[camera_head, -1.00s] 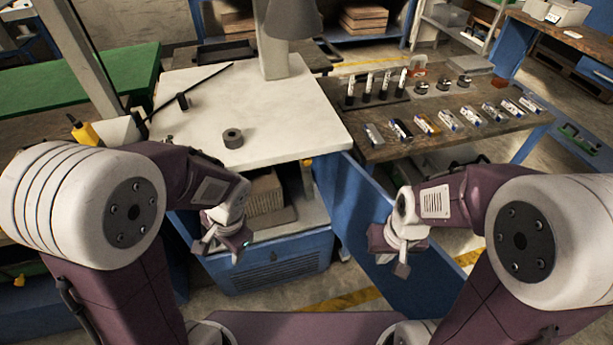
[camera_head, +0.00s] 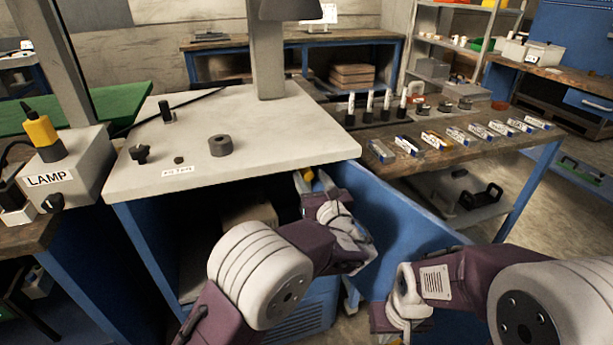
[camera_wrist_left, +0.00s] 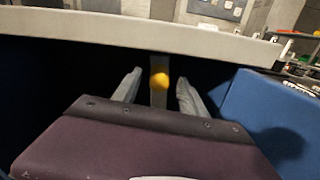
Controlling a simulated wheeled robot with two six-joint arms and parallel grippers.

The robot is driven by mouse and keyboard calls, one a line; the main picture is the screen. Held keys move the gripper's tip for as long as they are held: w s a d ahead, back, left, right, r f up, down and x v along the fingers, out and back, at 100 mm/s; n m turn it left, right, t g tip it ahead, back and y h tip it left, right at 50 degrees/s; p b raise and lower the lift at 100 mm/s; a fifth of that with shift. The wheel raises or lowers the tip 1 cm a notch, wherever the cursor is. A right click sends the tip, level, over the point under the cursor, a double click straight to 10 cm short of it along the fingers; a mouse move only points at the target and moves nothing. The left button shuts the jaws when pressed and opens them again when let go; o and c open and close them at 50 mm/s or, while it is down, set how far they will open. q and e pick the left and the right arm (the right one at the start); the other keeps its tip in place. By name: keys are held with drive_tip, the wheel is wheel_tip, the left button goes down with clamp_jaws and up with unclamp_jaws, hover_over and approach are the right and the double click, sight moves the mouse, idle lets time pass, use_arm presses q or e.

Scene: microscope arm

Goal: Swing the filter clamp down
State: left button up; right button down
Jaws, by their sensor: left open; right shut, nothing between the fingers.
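A yellow knob (camera_head: 308,174) on a short grey bar sits just under the front edge of the white tabletop (camera_head: 130,178). It also shows in the left wrist view (camera_wrist_left: 160,81). My left gripper (camera_head: 314,182) is open, below the tabletop edge, with the knob between its fingers as seen in the wrist view; I cannot tell that either finger touches it. A black post (camera_head: 166,112) with a long thin rod stands on the tabletop. I cannot tell which part is the filter clamp. My right gripper (camera_head: 404,334) is shut and empty, low at the right.
A grey ring (camera_head: 220,146) and small black knobs lie on the tabletop. A grey column (camera_head: 267,62) rises at its back. A blue door panel (camera_head: 385,205) stands open right of my left gripper. A lamp box (camera_head: 68,168) stands left; a side bench holds slides and bottles.

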use_arm(q)
drive_tip(key=shift+x, duration=1.85)
clamp_jaws()
drive_tip(key=shift+f, duration=0.15)
